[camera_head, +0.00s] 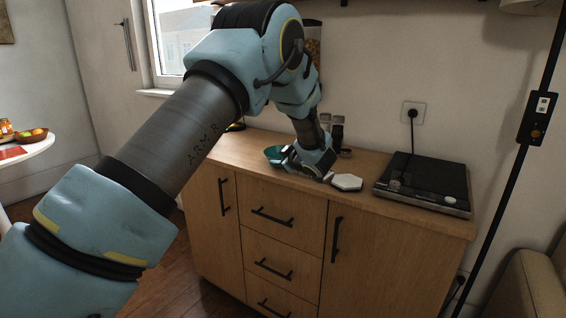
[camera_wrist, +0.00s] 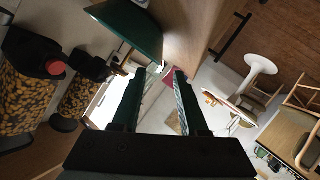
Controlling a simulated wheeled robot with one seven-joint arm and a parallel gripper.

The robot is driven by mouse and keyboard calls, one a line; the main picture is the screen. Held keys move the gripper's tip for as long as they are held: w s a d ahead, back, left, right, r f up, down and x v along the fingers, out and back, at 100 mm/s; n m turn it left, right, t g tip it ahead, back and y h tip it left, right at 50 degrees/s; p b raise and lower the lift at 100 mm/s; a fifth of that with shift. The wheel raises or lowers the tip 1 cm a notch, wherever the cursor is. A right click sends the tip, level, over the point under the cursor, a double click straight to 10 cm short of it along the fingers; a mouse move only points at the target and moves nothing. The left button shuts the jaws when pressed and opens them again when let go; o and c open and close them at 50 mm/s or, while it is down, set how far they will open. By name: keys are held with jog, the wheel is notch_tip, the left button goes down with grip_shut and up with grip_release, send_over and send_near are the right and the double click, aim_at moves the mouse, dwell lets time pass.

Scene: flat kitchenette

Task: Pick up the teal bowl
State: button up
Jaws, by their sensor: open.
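The teal bowl (camera_head: 272,153) sits on the wooden counter in the head view, partly hidden behind my gripper. My gripper (camera_head: 287,160) is low over the counter, close beside the bowl's right side. In the wrist view my gripper (camera_wrist: 160,73) is open, with nothing seen between its fingers. The left fingertip appears close to the bowl's rim; I cannot tell whether they touch.
A white hexagonal piece (camera_head: 346,182) lies right of my gripper. A black hotplate (camera_head: 425,182) sits further right on the counter (camera_head: 366,203). Dark-lidded containers (camera_head: 338,131) stand behind my gripper; the wrist view shows a filled jar (camera_wrist: 27,85) at left.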

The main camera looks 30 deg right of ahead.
aim_at(270, 157)
jog(key=p+x, duration=0.2)
jog(key=x, duration=0.6)
jog(key=shift+r, duration=0.15)
grip_shut()
jog(key=shift+w, duration=0.1)
dwell(1.1)
